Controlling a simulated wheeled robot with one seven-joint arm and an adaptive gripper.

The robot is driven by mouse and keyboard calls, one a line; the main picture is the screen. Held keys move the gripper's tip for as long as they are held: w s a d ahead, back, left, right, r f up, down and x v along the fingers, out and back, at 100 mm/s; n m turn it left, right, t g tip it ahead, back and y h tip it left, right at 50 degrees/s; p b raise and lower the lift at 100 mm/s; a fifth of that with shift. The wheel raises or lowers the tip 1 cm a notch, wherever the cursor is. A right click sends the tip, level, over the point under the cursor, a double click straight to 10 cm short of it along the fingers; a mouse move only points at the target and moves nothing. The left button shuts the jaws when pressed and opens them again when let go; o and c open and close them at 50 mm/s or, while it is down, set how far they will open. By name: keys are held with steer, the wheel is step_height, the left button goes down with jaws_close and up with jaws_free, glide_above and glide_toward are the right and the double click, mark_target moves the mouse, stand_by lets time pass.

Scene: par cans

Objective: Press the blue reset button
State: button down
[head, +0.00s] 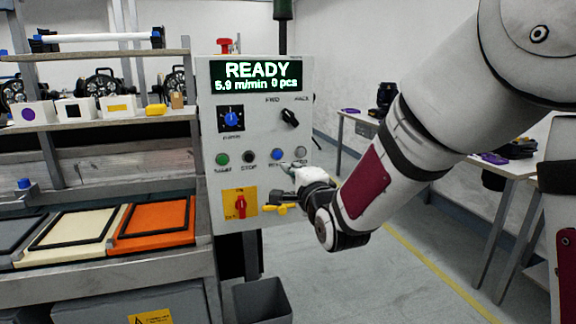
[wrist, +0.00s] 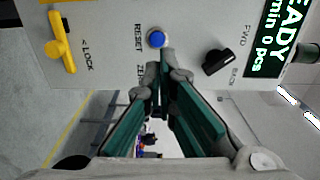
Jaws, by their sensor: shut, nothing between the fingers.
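The blue reset button (head: 277,154) sits in a row of round buttons on the grey control panel (head: 265,195). In the wrist view the blue button (wrist: 157,39) stands out beside the word RESET. My gripper (head: 291,168) is shut and empty, in front of the panel's lower right part. In the wrist view my gripper's (wrist: 161,66) fingertips are together just below the blue button in the picture. I cannot tell whether they touch the panel. The fingers partly cover the label near ZERO.
The panel display (head: 255,75) reads READY, 5.9 m/min, 0 pcs. A black selector knob (head: 290,117), a blue dial (head: 231,118), a red switch (head: 240,206) and a yellow lock handle (wrist: 60,43) are also on the panel. A grey bin (head: 262,301) stands below.

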steer(key=shift+v, duration=1.1)
steer(key=s+d+f+n+g+h, duration=0.2)
steer(key=s+d+n+g, duration=0.25)
steer(key=s, duration=0.35)
steer(key=s+d+f+n+g+h, duration=0.1)
steer(key=s+d+n+g+h, duration=0.15)
steer(key=s+d, duration=0.4)
steer(key=s+d+f+n+g, duration=0.25)
steer(key=s+n+g, duration=0.2)
steer(key=s, duration=1.05)
steer(key=s+d+f+n+g, duration=0.1)
steer(key=s+d+n+g, duration=0.3)
steer(key=s, duration=1.1)
step_height(320, 180, up, 17)
steer(key=a+t+p, duration=0.1)
steer(key=t+p, duration=0.1)
steer(key=p, duration=1.4)
steer(key=shift+w+a+r+m, duration=0.15)
steer(key=shift+r+m, duration=0.05)
steer(key=shift+m, duration=0.15)
